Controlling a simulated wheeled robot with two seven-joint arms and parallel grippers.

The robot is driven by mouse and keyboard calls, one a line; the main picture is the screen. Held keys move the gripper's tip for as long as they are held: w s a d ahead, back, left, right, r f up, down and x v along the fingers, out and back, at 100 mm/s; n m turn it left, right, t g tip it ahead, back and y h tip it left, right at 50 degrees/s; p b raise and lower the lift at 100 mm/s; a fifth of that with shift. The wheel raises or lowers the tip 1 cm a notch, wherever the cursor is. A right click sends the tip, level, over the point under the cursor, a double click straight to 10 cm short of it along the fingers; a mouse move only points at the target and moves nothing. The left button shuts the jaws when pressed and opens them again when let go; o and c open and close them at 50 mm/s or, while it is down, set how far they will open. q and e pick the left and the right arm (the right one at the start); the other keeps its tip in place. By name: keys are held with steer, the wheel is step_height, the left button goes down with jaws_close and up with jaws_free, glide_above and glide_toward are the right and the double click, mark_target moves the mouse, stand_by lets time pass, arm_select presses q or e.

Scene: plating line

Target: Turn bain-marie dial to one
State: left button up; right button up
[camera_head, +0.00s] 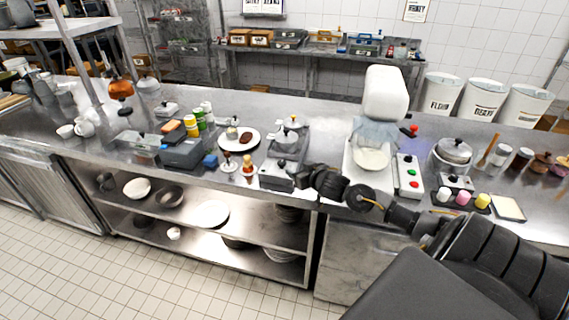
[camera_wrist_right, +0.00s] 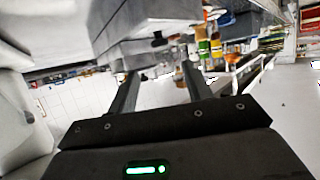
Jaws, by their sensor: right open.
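A grey box-shaped unit (camera_head: 274,170) with a lidded top stands at the front edge of the steel counter; I take it as the bain-marie. In the right wrist view its grey body (camera_wrist_right: 150,15) fills the top, and a small black dial (camera_wrist_right: 157,39) sticks out of its front face. My right gripper (camera_head: 300,177) is at the front right of the unit in the head view. In the wrist view its two fingers (camera_wrist_right: 158,72) are apart and empty, with the dial beyond their tips. The dial's setting is too small to read. My left gripper is not in view.
A white mixer (camera_head: 384,95) with a bowl and a button panel (camera_head: 409,177) stand right of my gripper. A lidded pot (camera_head: 454,151) is farther right. An open shelf (camera_head: 200,228) is below.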

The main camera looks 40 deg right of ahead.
mark_target(282, 163)
steer(key=p+x, duration=0.1)
steer(key=x, duration=0.9)
steer(key=shift+w+f+p, duration=0.25)
steer(key=shift+p, duration=0.05)
steer(key=c, duration=0.9)
